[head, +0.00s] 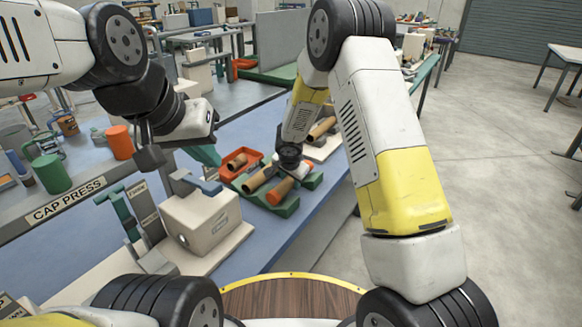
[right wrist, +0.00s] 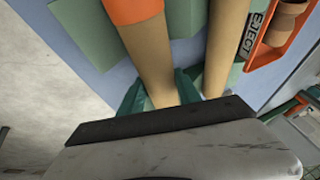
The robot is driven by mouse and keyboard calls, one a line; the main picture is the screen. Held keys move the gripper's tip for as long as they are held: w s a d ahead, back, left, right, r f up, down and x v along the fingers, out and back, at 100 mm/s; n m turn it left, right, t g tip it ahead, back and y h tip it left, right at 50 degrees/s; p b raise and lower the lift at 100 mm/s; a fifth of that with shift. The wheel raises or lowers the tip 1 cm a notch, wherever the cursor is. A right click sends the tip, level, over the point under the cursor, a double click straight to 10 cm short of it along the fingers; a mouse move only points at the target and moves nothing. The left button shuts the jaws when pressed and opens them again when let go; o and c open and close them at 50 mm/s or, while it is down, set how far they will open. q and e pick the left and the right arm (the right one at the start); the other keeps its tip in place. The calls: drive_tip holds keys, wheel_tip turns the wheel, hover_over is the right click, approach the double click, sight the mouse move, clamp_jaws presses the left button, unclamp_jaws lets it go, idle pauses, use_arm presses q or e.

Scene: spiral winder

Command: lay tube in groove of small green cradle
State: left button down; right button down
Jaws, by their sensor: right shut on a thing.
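A brown tube with an orange end (head: 279,190) slopes across a small green cradle (head: 290,207) in the head view. My right gripper (head: 296,170) is shut on this tube at its upper end.
An orange tray (head: 227,174) with a brown piece stands left of the tubes. A beige machine block (head: 203,222) stands nearer, left of the cradle. Another tube (head: 322,128) lies on a pale stand behind. The blue bench top (head: 310,222) is clear to the right of the cradle.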

drive_tip(key=c, duration=0.8)
unclamp_jaws()
drive_tip(key=shift+o, duration=0.2)
drive_tip(key=shift+r, duration=0.1)
drive_tip(key=v, duration=0.7)
drive_tip(key=shift+s+r, duration=0.15)
drive_tip(key=shift+r, duration=0.15)
wheel_tip(320, 180, up, 7)
